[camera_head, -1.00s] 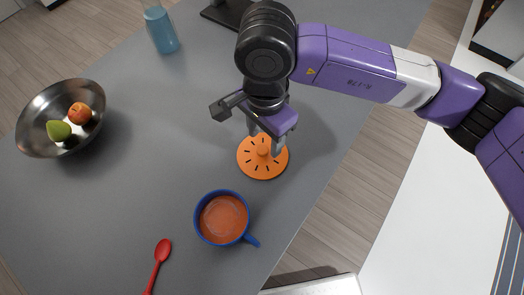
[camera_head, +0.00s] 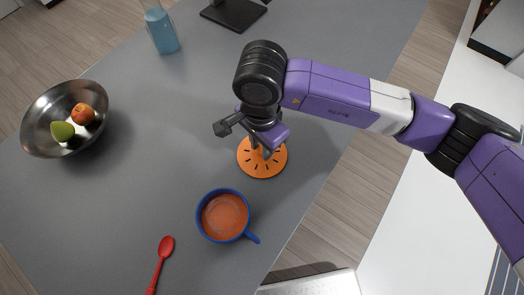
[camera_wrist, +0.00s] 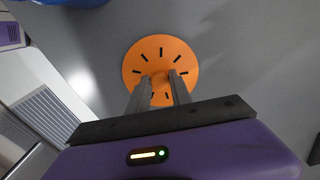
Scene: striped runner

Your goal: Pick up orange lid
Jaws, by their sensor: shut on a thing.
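The orange lid (camera_head: 272,166) is a flat disc with dark radial marks and a raised knob in the middle. It lies on the grey table, or very close above it; I cannot tell which. My gripper (camera_head: 261,150) is over the lid, pointing down, and partly covers it in the head view. In the wrist view the lid (camera_wrist: 160,52) is ahead of my gripper (camera_wrist: 159,80), whose two fingers are shut on the knob from both sides.
A blue mug (camera_head: 225,215) with reddish-brown liquid stands just in front of the lid. A red spoon (camera_head: 161,260) lies at the front. A metal bowl (camera_head: 50,105) with two fruits is at left, and a blue bottle (camera_head: 162,32) stands at the back. The table between is clear.

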